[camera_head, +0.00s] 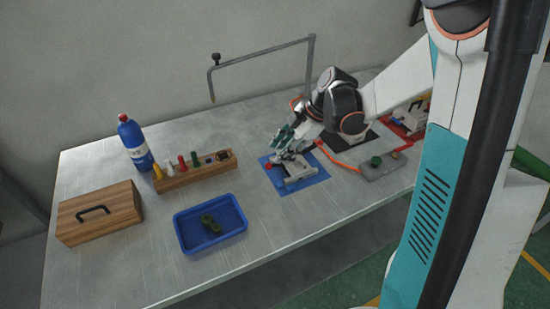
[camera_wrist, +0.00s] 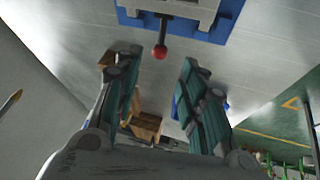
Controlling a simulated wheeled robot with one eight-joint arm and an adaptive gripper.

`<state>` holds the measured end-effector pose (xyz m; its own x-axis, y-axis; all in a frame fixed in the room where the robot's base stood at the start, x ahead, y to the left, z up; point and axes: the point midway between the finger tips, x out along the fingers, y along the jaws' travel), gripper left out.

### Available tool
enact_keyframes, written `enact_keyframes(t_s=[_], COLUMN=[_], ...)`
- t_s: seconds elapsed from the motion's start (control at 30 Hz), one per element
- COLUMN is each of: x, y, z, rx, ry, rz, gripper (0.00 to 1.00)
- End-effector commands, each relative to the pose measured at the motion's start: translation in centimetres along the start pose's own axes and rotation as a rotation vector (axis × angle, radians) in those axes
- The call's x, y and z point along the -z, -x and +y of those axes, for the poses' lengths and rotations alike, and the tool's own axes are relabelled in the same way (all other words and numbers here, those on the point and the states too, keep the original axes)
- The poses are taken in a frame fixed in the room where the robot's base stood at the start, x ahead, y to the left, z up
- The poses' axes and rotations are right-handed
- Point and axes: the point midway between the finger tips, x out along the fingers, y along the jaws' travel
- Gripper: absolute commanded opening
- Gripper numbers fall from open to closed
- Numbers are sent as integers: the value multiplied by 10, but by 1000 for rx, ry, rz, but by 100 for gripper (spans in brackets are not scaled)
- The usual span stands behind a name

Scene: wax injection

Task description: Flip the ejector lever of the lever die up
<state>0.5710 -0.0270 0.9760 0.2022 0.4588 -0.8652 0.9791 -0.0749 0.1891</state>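The lever die (camera_head: 300,174) is a grey metal block on a blue mat (camera_head: 312,188) on the table. Its ejector lever ends in a red ball (camera_head: 268,166) that sticks out low at the die's left side. In the wrist view the die (camera_wrist: 180,8) is at the top edge, with the dark lever and red ball (camera_wrist: 159,52) pointing toward me. My gripper (camera_head: 283,140) is just above and behind the die. In the wrist view my gripper (camera_wrist: 159,62) is open and empty, its fingers on either side of the ball's line. I cannot tell the remaining depth gap.
A wooden rack (camera_head: 200,174) with several coloured tools, a blue tray (camera_head: 182,236) with a green part, a wooden box (camera_head: 70,228) and a blue bottle (camera_head: 135,150) stand left. A metal frame (camera_head: 262,53) rises behind. A grey plate (camera_head: 388,170) and red hose (camera_head: 338,162) lie right.

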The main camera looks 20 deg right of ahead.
Motion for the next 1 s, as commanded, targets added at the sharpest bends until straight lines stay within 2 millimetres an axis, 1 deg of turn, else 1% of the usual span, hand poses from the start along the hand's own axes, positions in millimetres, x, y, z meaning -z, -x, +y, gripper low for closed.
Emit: enact_keyframes(t_s=[0.03, 0.1, 0.2, 0.33, 0.5, 0.9, 1.0], x=[0, 0, 0, 0, 0, 0, 5], y=[12, 24, 39, 51, 55, 55, 57], z=[0, 0, 0, 0, 0, 0, -2], rx=[-1, -1, 0, 0, 0, 0, 1], ry=[-3, -3, -2, -2, -1, -1, -13], rz=[0, 0, 0, 0, 0, 0, -4], gripper=[38, 38, 38, 38, 38, 38, 38])
